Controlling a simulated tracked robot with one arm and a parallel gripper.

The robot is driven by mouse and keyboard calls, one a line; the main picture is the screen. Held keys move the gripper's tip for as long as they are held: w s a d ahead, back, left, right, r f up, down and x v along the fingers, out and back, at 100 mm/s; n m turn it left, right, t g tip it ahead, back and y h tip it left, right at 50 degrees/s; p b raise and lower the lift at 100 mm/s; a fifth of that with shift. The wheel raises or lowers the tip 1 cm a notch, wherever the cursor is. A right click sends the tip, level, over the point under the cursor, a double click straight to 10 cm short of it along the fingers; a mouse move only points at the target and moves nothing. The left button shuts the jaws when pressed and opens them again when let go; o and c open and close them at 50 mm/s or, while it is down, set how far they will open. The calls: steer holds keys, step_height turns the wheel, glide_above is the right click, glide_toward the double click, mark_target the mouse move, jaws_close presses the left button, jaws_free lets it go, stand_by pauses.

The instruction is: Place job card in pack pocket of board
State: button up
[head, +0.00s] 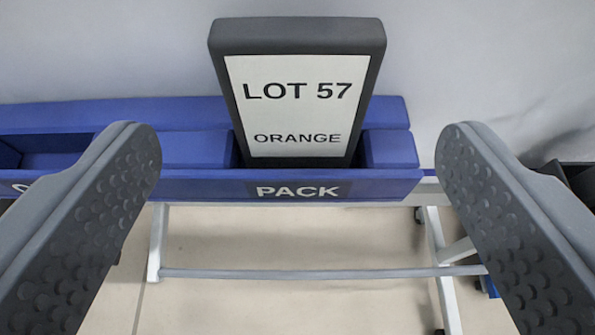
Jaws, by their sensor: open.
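The job card (298,105) is a dark grey slab with a white label reading "LOT 57 ORANGE". It stands in the pack pocket of the blue board (210,185), behind the "PACK" label (298,190), with its lower end hidden by the pocket's front wall. It leans slightly. My gripper (298,155) is open, with one finger left of the card and one right of it. Both fingers are clear of the card, with wide gaps on each side.
Another pocket (50,150) of the board shows at the left, partly hidden by my left finger; no card shows in its visible part. A white stand frame (320,273) is below the board. A grey wall (480,60) is behind. A dark object (575,180) is at the right edge.

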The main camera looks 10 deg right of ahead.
steer(key=shift+v, duration=2.55)
steer(key=shift+r, duration=0.1)
steer(key=w+a+r, duration=0.2)
steer(key=a+r, duration=0.4)
steer(key=r, duration=0.4)
steer(key=w+a+r, duration=0.2)
steer(key=a+r, duration=0.4)
steer(key=r, duration=0.4)
steer(key=s+a+r+n+t+y, duration=0.1)
steer(key=s+a+r, duration=0.2)
steer(key=a+r, duration=0.7)
steer(key=s+a+r+n+t+y, duration=0.1)
steer(key=s+a+r, duration=0.3)
steer(key=a+r, duration=0.6)
steer(key=a+y, duration=0.1)
steer(key=a, duration=0.2)
steer(key=shift+s+a+n, duration=0.2)
steer(key=shift+n, duration=0.2)
